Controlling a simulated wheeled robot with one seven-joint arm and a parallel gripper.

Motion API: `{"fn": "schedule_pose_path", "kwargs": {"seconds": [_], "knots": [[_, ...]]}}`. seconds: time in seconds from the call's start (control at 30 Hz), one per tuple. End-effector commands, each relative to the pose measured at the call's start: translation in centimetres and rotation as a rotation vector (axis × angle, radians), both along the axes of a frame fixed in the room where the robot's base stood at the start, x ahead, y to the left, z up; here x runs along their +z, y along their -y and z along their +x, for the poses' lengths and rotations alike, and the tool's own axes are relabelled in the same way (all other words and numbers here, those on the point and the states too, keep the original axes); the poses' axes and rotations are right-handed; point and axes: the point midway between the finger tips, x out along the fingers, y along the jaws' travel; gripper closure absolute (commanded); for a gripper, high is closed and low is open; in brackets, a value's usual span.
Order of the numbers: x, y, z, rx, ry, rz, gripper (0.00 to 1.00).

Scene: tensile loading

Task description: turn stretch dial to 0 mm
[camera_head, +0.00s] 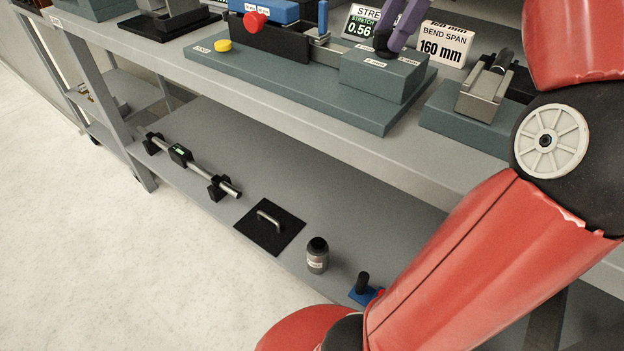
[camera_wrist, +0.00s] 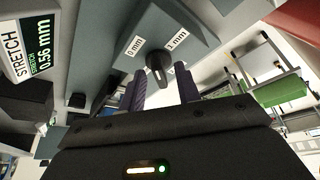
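The stretch dial (camera_wrist: 157,65) is a dark knob with a bar handle on a teal block (camera_head: 382,78). In the wrist view it stands between a "0 mm" label (camera_wrist: 135,45) and a "1 mm" label (camera_wrist: 177,40). The stretch display (camera_wrist: 30,50) reads 0.56 mm; it also shows partly hidden in the head view (camera_head: 361,24). My gripper (camera_wrist: 160,78) has purple fingers, one on each side of the dial handle, with gaps visible on both sides. In the head view my gripper (camera_head: 408,20) is just above the dial, mostly cut off by the top edge.
A red knob (camera_head: 254,20) and a yellow button (camera_head: 223,45) are on the same teal base. A "160 mm" bend span sign (camera_head: 445,45) and a grey fixture (camera_head: 485,90) stand to the right. A lower shelf holds a black plate (camera_head: 270,238) and a jar (camera_head: 317,256).

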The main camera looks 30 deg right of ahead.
Motion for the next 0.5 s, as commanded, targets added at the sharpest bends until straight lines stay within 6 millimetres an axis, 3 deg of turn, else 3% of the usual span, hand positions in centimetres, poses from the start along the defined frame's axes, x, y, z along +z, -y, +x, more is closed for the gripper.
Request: {"fn": "schedule_pose_path", "kwargs": {"seconds": [0.5], "knots": [[-0.04,0.09,-0.18,-0.175,-0.002,-0.002,0.67]]}}
